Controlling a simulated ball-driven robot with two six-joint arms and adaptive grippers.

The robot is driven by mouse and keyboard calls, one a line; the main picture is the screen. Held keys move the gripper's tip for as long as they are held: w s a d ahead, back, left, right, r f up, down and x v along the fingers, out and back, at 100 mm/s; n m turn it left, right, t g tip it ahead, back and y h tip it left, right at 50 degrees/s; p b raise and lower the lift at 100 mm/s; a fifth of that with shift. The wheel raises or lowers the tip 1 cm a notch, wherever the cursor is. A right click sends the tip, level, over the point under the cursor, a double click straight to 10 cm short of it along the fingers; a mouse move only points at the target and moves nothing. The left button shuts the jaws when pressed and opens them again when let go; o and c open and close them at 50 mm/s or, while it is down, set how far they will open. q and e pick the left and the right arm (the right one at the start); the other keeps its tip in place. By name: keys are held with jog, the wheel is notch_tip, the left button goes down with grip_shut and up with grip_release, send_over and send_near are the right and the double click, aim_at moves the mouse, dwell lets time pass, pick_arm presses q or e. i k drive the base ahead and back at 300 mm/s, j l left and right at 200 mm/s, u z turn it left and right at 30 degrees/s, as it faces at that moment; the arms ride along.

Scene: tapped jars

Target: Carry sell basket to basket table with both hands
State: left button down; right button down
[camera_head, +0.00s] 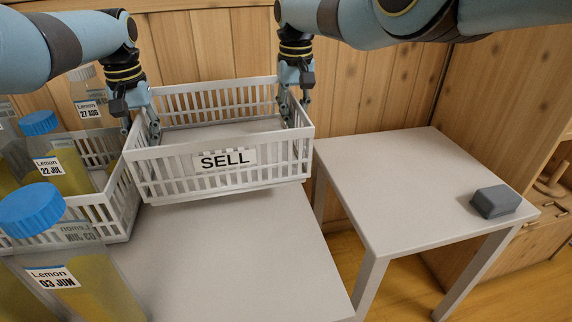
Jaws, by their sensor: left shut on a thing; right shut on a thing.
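The white slatted sell basket (222,171) carries a "SELL" label on its front wall and looks empty. It hangs slightly tilted above the near grey table, with a gap under its front edge. My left gripper (142,125) is shut on its left wall. My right gripper (293,108) is shut on its right wall. A second grey table (385,180), which may be the basket table, stands to the right, apart from the near table. My fingertips are partly hidden by the basket walls.
A second white basket (112,213) stands at the left, close beside the sell basket. Several lemon jars with blue or white lids, such as this one (70,270), crowd the left. A grey block (495,201) lies on the right table's right side; the rest of that top is clear.

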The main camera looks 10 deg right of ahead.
aim_at(406, 163)
jog(key=k+l, duration=0.1)
jog(key=l, duration=1)
jog(key=k+l, duration=0.1)
jog(key=l, duration=0.95)
